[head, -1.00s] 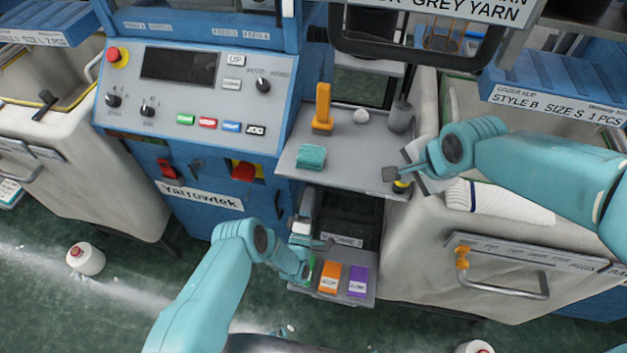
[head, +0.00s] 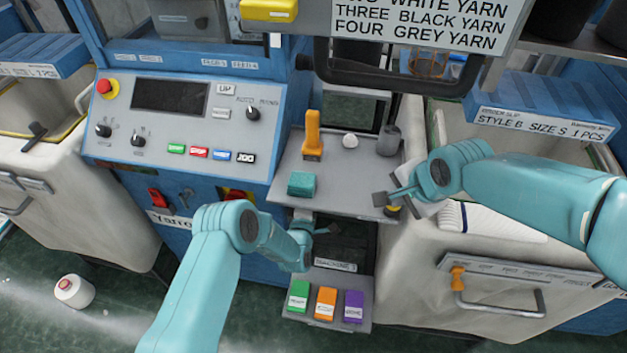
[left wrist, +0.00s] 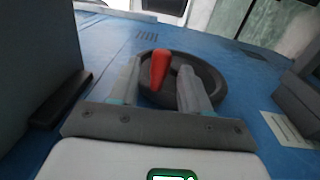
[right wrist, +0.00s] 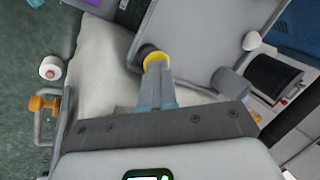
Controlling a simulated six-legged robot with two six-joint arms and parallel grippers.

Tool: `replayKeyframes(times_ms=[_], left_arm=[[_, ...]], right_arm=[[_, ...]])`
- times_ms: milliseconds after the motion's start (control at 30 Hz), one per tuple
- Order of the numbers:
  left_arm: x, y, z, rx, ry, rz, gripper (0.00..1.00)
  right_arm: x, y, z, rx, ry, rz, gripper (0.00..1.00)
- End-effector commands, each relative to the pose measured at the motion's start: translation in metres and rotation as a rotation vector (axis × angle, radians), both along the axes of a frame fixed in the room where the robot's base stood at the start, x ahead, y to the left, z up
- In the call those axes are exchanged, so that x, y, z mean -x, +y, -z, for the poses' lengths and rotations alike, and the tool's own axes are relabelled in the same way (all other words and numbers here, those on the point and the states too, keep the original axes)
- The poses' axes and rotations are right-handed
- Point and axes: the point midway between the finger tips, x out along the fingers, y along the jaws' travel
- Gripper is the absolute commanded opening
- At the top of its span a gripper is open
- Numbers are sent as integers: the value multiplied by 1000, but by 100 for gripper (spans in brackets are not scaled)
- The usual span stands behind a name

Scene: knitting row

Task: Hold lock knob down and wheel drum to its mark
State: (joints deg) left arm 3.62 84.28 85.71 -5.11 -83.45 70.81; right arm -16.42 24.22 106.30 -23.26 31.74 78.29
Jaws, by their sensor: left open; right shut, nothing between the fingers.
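A black handwheel (left wrist: 190,80) with a red crank handle (left wrist: 163,68) is on a blue panel in the left wrist view. My left gripper (left wrist: 160,85) is open, its fingers on either side of the red handle. In the head view the left gripper (head: 318,234) is partly hidden below the grey shelf. A black knob with a yellow ring (right wrist: 157,60) is at the shelf's edge, also in the head view (head: 393,210). My right gripper (right wrist: 158,76) is shut and empty, tips over the knob; contact is unclear. I cannot make out the drum or its mark.
The grey shelf (head: 345,190) holds an orange-handled tool (head: 313,135), a teal block (head: 301,184) and a white ball (head: 350,141). Below are green, orange and purple blocks (head: 354,307). A cream bin (head: 500,260) stands right of the shelf. A yarn cone (head: 74,291) is on the floor.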

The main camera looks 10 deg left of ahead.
Motion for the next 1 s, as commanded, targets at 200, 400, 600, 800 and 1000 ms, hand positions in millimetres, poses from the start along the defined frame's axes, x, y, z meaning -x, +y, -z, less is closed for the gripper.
replayKeyframes(times_ms=[200, 400, 600, 800, 1000], left_arm=[[-32, 0, -1, 0, -1, 0, 47], [-41, 0, -2, 0, 1, 0, 47], [-42, 0, -2, 0, 1, 0, 47], [-41, 0, -2, 0, 1, 0, 0], [-41, 0, 1, -1, -22, -1, 0]], right_arm=[[2, 0, 4, 4, 9, -2, 0], [2, 0, 4, 4, 9, -2, 0], [2, 0, 3, 4, 9, -2, 0], [2, 0, 3, 3, 8, -2, 0], [2, 0, 4, 4, 8, -1, 0]])
